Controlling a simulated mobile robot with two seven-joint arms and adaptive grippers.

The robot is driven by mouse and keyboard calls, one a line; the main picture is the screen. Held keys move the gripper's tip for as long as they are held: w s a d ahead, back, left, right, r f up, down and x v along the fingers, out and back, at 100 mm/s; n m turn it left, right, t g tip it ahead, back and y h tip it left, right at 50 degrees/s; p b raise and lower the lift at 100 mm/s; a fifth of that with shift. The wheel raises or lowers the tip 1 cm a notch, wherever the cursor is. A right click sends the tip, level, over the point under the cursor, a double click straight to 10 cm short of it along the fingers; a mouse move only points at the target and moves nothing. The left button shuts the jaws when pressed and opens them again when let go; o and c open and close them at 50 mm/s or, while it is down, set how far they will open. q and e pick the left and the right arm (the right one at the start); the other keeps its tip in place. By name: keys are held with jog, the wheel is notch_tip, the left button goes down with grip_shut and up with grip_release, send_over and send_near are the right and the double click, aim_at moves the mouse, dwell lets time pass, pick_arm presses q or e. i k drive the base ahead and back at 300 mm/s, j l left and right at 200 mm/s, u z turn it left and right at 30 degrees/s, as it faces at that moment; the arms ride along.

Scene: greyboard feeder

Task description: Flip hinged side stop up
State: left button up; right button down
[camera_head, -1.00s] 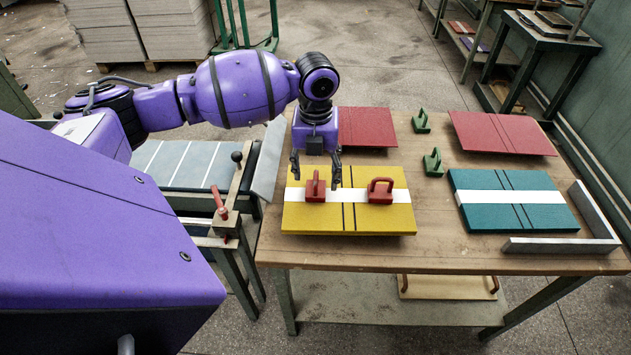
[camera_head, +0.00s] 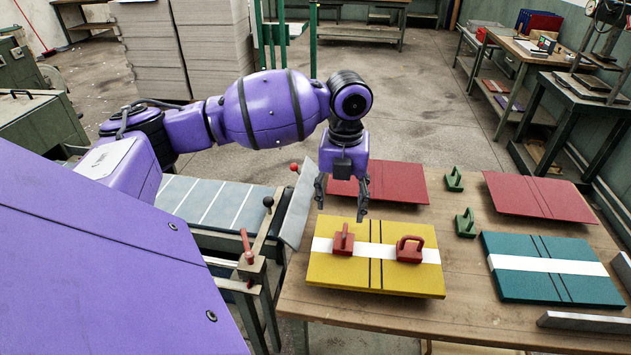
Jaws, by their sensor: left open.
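A tilted grey metal flap (camera_head: 298,206) stands along the feeder's right side, beside the wooden table; it looks like the hinged side stop, though its hinge is not clear. The feeder bed (camera_head: 215,203) is blue-grey with white stripes. My left gripper (camera_head: 340,204) points down, open and empty, just right of the flap and above the far edge of the yellow board (camera_head: 340,285). I see no contact with either. My right gripper is not in view.
The wooden table (camera_head: 460,240) holds the yellow board with red handled blocks (camera_head: 410,250), red boards (camera_head: 395,182), green handled blocks (camera_head: 466,223) and a teal board (camera_head: 550,285). A red-handled lever (camera_head: 247,249) and black knob (camera_head: 268,201) stand at the feeder's edge.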

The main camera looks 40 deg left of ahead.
aim_at(292, 230)
jog(key=u, duration=1.4)
